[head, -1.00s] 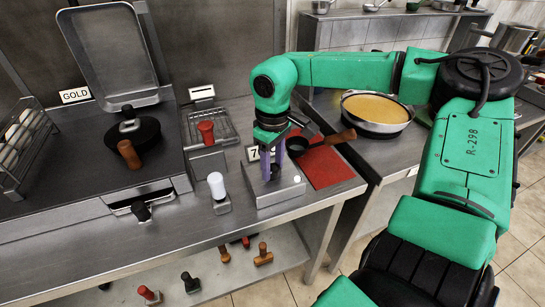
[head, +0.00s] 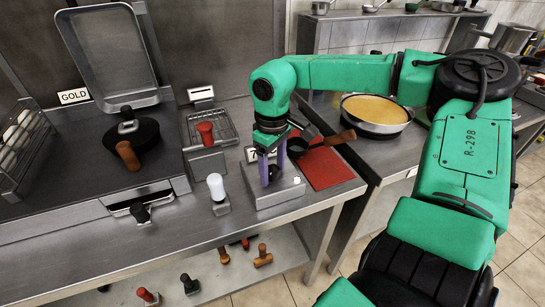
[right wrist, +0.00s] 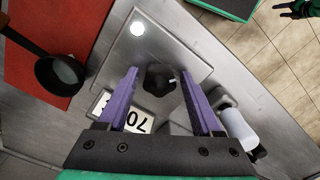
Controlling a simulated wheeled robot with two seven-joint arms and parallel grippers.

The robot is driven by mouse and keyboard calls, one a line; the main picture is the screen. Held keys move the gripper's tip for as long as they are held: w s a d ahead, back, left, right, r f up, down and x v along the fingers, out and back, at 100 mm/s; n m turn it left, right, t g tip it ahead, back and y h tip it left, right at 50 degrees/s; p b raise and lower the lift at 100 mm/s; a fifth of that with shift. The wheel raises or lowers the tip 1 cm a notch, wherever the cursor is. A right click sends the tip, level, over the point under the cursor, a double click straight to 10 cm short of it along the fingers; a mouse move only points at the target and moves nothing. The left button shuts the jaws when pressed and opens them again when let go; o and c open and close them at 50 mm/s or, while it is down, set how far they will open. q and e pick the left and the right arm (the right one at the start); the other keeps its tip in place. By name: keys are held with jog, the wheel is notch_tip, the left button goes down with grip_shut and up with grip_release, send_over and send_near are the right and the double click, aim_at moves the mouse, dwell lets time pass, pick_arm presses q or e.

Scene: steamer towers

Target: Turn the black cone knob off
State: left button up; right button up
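A black knob (right wrist: 158,77) stands on top of a metal box (head: 286,190) on the counter. It looks like the black cone knob, with a small pale mark on its side. My right gripper (head: 270,180) is over this box in the head view. In the right wrist view, the purple fingers of my right gripper (right wrist: 159,72) are open, one on each side of the knob, with gaps visible on both sides. In the head view the fingers partly hide the knob. My left gripper is not recognisable in these frames.
A number card (right wrist: 125,112) is close to the fingers. The counter's front edge is near.

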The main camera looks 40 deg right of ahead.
jog(key=shift+m+b, duration=0.55)
jog(key=shift+m, duration=0.65)
jog(key=shift+m+b, duration=0.3)
jog(key=shift+m, duration=1.4)
jog(key=shift+r, duration=0.15)
jog(key=m+b, duration=0.1)
jog(key=m, duration=0.2)
jog(key=shift+w, duration=0.1)
jog(key=shift+m, duration=1.6)
